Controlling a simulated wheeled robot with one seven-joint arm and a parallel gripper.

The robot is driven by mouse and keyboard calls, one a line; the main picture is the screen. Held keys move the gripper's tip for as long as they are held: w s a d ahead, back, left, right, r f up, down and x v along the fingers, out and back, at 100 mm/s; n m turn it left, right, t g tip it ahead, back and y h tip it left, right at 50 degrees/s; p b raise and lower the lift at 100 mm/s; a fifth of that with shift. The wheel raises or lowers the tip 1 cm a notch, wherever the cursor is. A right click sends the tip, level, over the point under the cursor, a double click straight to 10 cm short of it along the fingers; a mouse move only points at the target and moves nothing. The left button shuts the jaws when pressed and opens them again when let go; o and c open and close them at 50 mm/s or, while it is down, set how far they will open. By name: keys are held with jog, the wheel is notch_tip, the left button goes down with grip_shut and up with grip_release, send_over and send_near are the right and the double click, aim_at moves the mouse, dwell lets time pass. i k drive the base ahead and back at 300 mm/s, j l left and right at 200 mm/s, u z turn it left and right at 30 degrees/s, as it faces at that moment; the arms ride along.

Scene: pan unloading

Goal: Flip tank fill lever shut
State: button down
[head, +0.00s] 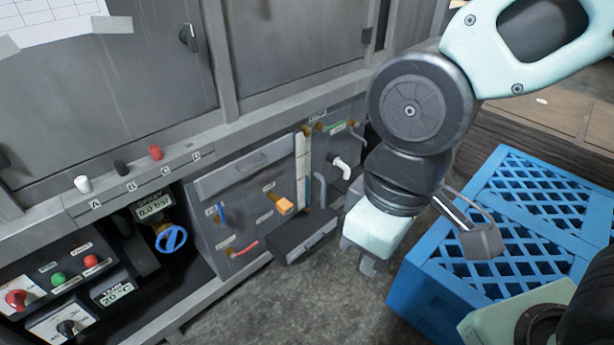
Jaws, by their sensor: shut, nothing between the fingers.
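Several small levers sit on the grey lower panel: a green lever (336,127) at the upper right beside a brass fitting, an orange lever (285,206) in the middle, a blue lever (221,213) and a red lever (244,248) at the left. Their labels are too small to read, so I cannot tell which is the tank fill lever. A clear upright sight tube (303,170) with blue in its lower part stands between the orange and green levers. My gripper (369,266) is shut and empty, pointing down right of the panel, apart from all levers. My wrist partly hides the panel's right end.
A white spout (342,168) sticks out below the green lever. A dark drip tray (303,238) juts from the panel's foot. A blue handwheel (171,238) is at the left. A blue crate (420,296) stands right of my gripper. Bare floor lies in front.

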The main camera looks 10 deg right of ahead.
aim_at(224, 224)
jog(key=i+j+u, duration=0.5)
jog(key=i, duration=0.2)
jog(key=l+u, duration=0.5)
jog(key=l, duration=0.15)
jog(key=i, duration=0.05)
